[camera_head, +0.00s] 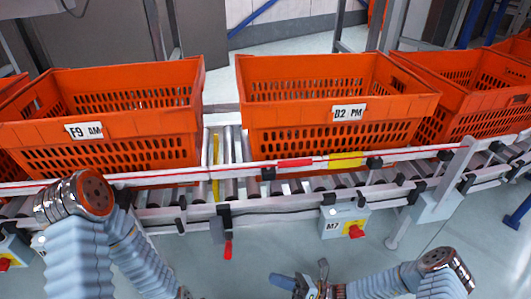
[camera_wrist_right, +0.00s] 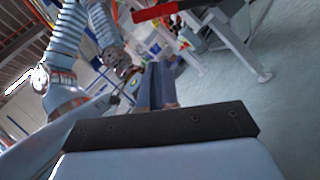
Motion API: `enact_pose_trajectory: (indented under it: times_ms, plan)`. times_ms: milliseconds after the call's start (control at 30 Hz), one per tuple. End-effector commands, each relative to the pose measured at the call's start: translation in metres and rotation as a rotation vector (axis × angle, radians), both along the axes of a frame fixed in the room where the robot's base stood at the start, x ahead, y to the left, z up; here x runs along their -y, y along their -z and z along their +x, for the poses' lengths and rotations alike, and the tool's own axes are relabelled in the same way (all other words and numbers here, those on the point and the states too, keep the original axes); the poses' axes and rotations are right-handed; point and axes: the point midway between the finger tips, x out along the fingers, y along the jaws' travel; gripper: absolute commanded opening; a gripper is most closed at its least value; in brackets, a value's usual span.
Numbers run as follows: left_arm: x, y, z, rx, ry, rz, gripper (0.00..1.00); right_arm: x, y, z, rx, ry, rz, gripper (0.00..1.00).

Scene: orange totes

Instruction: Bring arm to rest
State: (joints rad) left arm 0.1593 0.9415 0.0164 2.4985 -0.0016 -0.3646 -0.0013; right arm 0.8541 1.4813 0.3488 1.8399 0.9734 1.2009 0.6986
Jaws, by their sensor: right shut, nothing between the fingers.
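My right gripper (camera_head: 290,283) is low at the bottom edge of the head view, in front of the conveyor, with its blue fingers pointing left. In the right wrist view its fingers (camera_wrist_right: 157,85) are together, with nothing between them. It is apart from the totes and the rail. My right arm comes in from the lower right with its elbow bent. My left arm is bent at the left and runs down to the bottom edge. Its gripper is cut off there.
A conveyor (camera_head: 290,168) crosses the view. It bears orange totes, among them a left tote (camera_head: 150,115) labelled F9 AM and a middle tote (camera_head: 300,70) labelled B2 PM. A red-handled lever (camera_head: 228,248) and a control box (camera_head: 345,222) hang from its front. Open floor lies below.

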Motion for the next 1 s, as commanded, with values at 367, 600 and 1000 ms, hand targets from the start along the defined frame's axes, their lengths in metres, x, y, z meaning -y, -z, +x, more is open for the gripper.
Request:
enact_pose_trajectory:
  times_ms: [367, 600, 1000]
  plan:
    - [0.0, 0.0, 0.0, 0.0, 0.0, 0.0, 0.38, -0.028, 0.062, -0.121, 0.576, -0.545, -0.662, 0.0]
    - [0.0, 0.0, 0.0, 0.0, 0.0, 0.0, 0.38, 0.04, 0.089, -0.124, 1.559, -0.964, -1.103, 0.0]
    - [0.0, 0.0, 0.0, 0.0, 0.0, 0.0, 0.38, 0.05, 0.066, -0.092, 2.045, -1.033, -1.195, 0.0]
